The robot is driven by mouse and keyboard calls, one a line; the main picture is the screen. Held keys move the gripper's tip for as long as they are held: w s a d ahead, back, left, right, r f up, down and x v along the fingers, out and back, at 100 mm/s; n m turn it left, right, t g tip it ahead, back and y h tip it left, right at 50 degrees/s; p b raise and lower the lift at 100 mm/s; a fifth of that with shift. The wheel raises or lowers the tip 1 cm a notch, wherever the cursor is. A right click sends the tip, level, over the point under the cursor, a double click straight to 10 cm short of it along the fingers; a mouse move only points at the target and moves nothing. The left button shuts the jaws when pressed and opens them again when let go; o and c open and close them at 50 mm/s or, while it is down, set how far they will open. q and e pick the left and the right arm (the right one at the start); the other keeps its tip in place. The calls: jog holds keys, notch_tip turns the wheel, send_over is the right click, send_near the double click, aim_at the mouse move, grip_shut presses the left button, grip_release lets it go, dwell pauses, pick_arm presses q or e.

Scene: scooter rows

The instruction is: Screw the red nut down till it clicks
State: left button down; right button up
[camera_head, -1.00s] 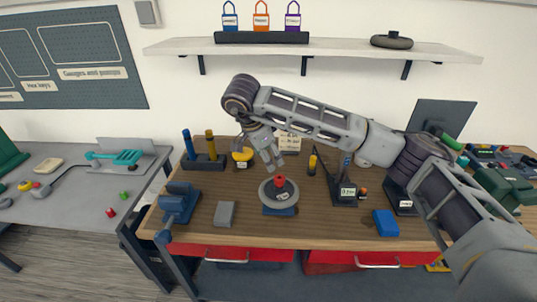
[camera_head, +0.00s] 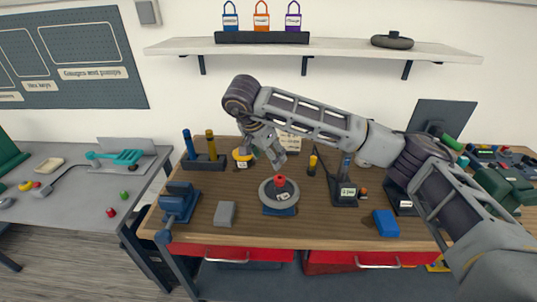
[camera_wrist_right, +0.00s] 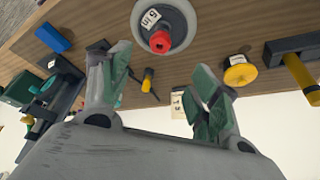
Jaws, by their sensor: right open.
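The red nut (camera_head: 280,180) sits on top of a round grey disc (camera_head: 268,192) with a dark centre and a small white label, on a blue base on the wooden bench. In the right wrist view the red nut (camera_wrist_right: 160,42) shows beyond my fingers, with the label beside it. My right gripper (camera_head: 279,160) is above and just behind the nut, apart from it. Its two green-padded fingers are spread open and empty in the right wrist view (camera_wrist_right: 160,88). My left gripper does not show.
A grey block (camera_head: 225,214) and a blue vice (camera_head: 178,203) stand left of the disc. A blue block (camera_head: 385,223) and a labelled dark stand (camera_head: 345,193) are at right. A yellow disc (camera_head: 243,156) and a small yellow-handled tool (camera_head: 312,164) stand behind.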

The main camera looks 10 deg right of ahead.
aim_at(279, 177)
jog(key=shift+p+x, duration=0.95)
jog(key=shift+x, duration=5.85)
jog(key=c, duration=1.1)
